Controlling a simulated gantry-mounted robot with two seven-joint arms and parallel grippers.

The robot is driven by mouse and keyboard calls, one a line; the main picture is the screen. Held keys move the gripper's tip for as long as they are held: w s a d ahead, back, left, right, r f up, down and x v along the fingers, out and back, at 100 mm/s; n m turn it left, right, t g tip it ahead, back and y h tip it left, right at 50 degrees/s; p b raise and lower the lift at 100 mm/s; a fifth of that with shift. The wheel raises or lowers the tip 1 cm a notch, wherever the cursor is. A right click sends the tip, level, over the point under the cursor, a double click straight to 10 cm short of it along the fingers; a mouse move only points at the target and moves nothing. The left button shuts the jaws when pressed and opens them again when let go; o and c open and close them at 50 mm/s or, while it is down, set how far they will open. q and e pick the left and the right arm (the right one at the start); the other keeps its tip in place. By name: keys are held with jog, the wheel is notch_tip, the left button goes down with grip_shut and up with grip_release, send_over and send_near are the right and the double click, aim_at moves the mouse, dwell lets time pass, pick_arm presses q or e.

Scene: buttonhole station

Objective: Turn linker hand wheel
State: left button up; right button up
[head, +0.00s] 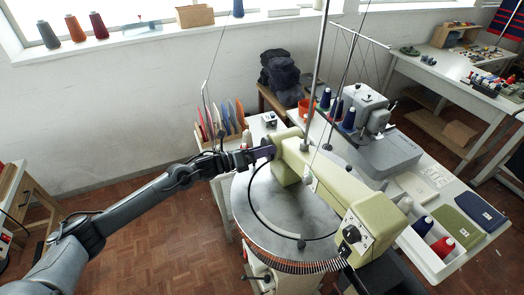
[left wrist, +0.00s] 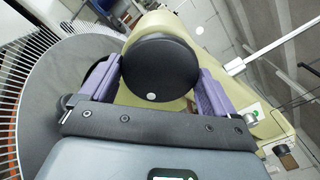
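The linker hand wheel, a black round disc with a small white dot low on its face (left wrist: 160,66), sits on the end of the cream linker arm. My left gripper (left wrist: 158,80) has its purple fingers spread wide, one on either side of the wheel; I cannot tell whether they touch the rim. My right gripper is not in view.
The linker's round grey dial (head: 285,212) with its needle rim lies below the arm. A rack of coloured cards (head: 228,122) stands close behind my gripper. A thin pole (head: 317,75) rises from the machine. A thread tray (head: 432,240) is at right. The floor at left is free.

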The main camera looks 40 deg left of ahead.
pick_arm(q)
jog(key=c, duration=0.5)
jog(key=shift+n, duration=0.4)
jog(key=shift+n+p, duration=6.5)
jog(key=shift+n, duration=8.2)
